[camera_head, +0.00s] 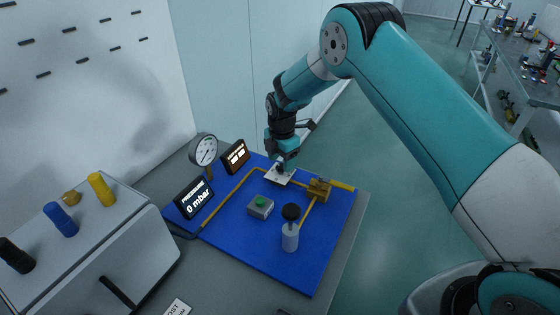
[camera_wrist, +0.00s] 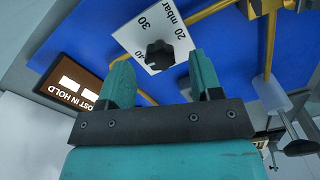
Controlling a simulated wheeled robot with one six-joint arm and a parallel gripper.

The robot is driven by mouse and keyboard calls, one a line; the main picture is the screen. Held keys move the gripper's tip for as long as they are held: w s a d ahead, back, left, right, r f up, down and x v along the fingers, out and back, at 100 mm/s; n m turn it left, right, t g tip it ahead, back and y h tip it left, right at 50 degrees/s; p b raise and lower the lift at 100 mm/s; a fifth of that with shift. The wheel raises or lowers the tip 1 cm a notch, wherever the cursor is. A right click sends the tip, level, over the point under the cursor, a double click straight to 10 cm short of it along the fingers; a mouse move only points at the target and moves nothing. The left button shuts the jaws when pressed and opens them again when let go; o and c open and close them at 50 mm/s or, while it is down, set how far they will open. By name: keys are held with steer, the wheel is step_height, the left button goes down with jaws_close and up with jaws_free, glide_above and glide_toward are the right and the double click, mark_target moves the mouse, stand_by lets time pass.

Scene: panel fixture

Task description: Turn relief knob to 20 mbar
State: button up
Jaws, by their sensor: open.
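The relief knob (camera_wrist: 160,54) is black and lobed, on a white dial plate (camera_wrist: 176,22) marked 20 mbar, 30 and 40 in the wrist view. I cannot make out clearly which mark the knob points at. My gripper (camera_wrist: 160,62) is open, with its teal fingers to either side of the knob in the picture; contact does not show. In the head view my gripper (camera_head: 281,164) is over the dial plate (camera_head: 287,180) and hides most of the knob. The pressure display (camera_head: 194,196) reads 0 mbar.
A round gauge (camera_head: 204,150), a brown display (camera_head: 235,157), a green-button box (camera_head: 261,206), a brass block (camera_head: 319,189) and a black-topped cylinder (camera_head: 290,236) stand around the blue panel (camera_head: 235,240). A cabinet (camera_head: 100,250) with coloured knobs is at left.

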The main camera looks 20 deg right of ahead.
steer(key=shift+f, duration=0.85)
steer(key=shift+c, duration=0.4)
